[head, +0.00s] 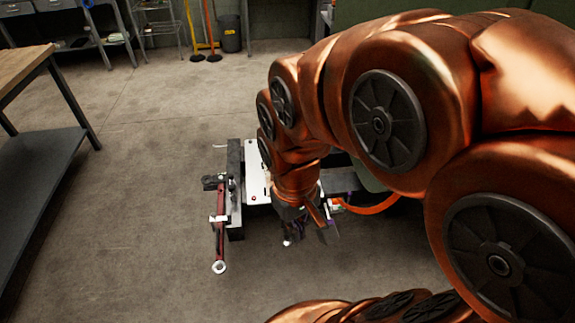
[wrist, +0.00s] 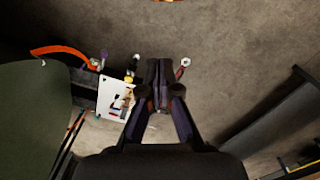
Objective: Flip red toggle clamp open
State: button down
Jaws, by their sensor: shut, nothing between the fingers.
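The red toggle clamp (head: 221,203) sits on the left side of the fixture in the head view. Its red handle ends in a pale ring (head: 219,267) that reaches out toward the camera over the floor. In the wrist view, a short piece of the red handle (wrist: 180,73) and its ring show just right of the fingertips; the rest is hidden behind the fingers. My gripper (wrist: 160,68) is shut and empty. In the head view, my dark gripper (head: 291,222) hangs to the right of the clamp, apart from the handle.
The fixture has a black upright bar (head: 235,190) and a white plate (head: 257,170), also seen in the wrist view (wrist: 113,98). An orange curved strip (head: 370,207) lies right of my gripper. A table (head: 25,65) stands far left. Floor around the handle is clear.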

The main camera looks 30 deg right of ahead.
jog(key=w+d+f+n+t+h+b, duration=0.25)
jog(key=w+d+f+b, duration=0.55)
jog(key=w, duration=0.5)
jog(key=w+d+f+n+t+h+b, duration=0.1)
jog(key=w+d+f+t+b, duration=0.3)
jog(key=w+d+f, duration=0.75)
jog(key=w+d+f+n+t+h+b, duration=0.15)
jog(key=w+d+f+b, duration=0.4)
jog(key=w, duration=0.95)
jog(key=w+d+f+n+t+b, duration=0.2)
jog(key=w+f+b, duration=0.3)
jog(key=f, duration=0.5)
jog(key=w+d+f+n+t+b, duration=0.2)
jog(key=w+f+n+t+b, duration=0.1)
jog(key=w+f+b, duration=0.3)
jog(key=w+d+f+n+t+b, duration=0.2)
jog(key=w+f+t+b, duration=0.3)
jog(key=f+b, duration=0.4)
notch_tip(320, 180, down, 5)
jog(key=shift+w+f+n+y, duration=0.1)
jog(key=shift+w+n+y, duration=0.2)
jog(key=shift+w+n, duration=0.15)
